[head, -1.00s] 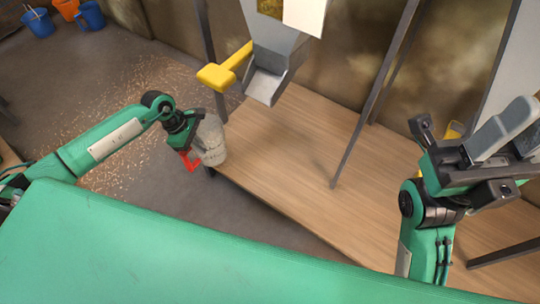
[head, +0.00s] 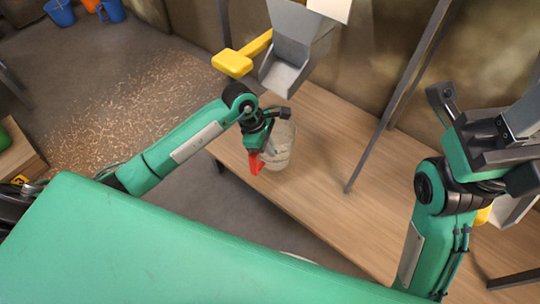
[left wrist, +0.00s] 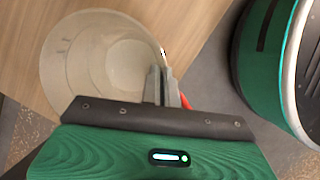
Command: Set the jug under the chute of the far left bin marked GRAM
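The jug (head: 279,148) is clear and greyish with a red handle (head: 256,163). In the head view it is over the bench's left part, below and in front of the grey chute (head: 283,76); I cannot tell whether it touches the bench. My left gripper (head: 264,142) is shut on the jug at its handle side. The left wrist view shows the jug's round opening (left wrist: 100,60) beside the close-set fingers (left wrist: 162,86), with a bit of red behind them; no contents show. My right gripper (head: 520,122) is partly cut off at the right edge. No GRAM mark is readable.
A yellow lever (head: 234,63) sticks out left of the chute. The wooden bench (head: 325,195) is clear around the jug, and a dark post (head: 385,115) stands farther right. Buckets (head: 60,12) and scattered grain (head: 140,110) are on the floor at left.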

